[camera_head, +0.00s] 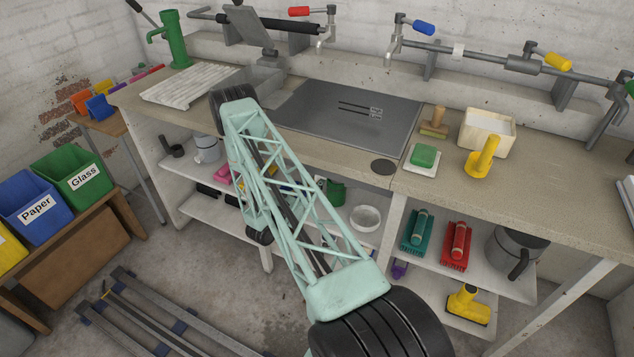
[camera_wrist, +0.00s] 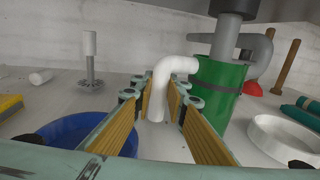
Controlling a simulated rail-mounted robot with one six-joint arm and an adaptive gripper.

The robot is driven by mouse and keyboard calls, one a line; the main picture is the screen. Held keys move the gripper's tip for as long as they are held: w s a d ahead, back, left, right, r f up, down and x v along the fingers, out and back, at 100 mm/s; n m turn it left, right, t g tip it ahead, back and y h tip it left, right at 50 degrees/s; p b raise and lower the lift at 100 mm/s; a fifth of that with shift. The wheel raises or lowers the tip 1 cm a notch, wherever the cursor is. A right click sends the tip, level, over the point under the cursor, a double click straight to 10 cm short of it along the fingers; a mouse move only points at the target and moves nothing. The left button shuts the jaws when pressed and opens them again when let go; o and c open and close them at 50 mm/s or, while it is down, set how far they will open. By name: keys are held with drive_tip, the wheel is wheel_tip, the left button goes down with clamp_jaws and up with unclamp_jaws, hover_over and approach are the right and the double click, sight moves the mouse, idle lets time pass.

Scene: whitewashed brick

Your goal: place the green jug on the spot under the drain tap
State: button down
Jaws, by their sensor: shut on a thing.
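The green jug (camera_wrist: 216,100) stands upright in the wrist view, just right of my gripper's far end, with a white curved handle (camera_wrist: 178,65) toward me. My gripper (camera_wrist: 158,108) has its yellow-padded fingers on both sides of that handle and is shut on it. A dark grey drain pipe (camera_wrist: 234,8) comes down from above and narrows to a spout that overlaps the jug's top. I cannot tell whether the jug touches the shelf. The spot under it is not visible. In the head view, part of the green jug (camera_head: 337,192) shows under the counter; my gripper is hidden there.
A white dish (camera_wrist: 283,140) is close on the right and a blue bowl (camera_wrist: 72,138) on the near left. A pale stand (camera_wrist: 90,62) and a red plunger (camera_wrist: 253,87) are farther back. The counter (camera_head: 330,152) hangs over the shelf.

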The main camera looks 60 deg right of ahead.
drive_tip(key=shift+f, duration=0.1)
drive_tip(key=c, duration=2.6)
unclamp_jaws()
drive_tip(key=shift+o, duration=0.2)
drive_tip(key=shift+r, duration=0.2)
drive_tip(key=shift+w+a+p, duration=0.15)
drive_tip(key=shift+a+p, duration=0.45)
drive_tip(key=shift+a, duration=2.4)
drive_tip(key=shift+w+a+p, duration=0.1)
drive_tip(key=shift+a+p, duration=0.5)
drive_tip(key=shift+a, duration=2.35)
drive_tip(key=shift+c, duration=0.6)
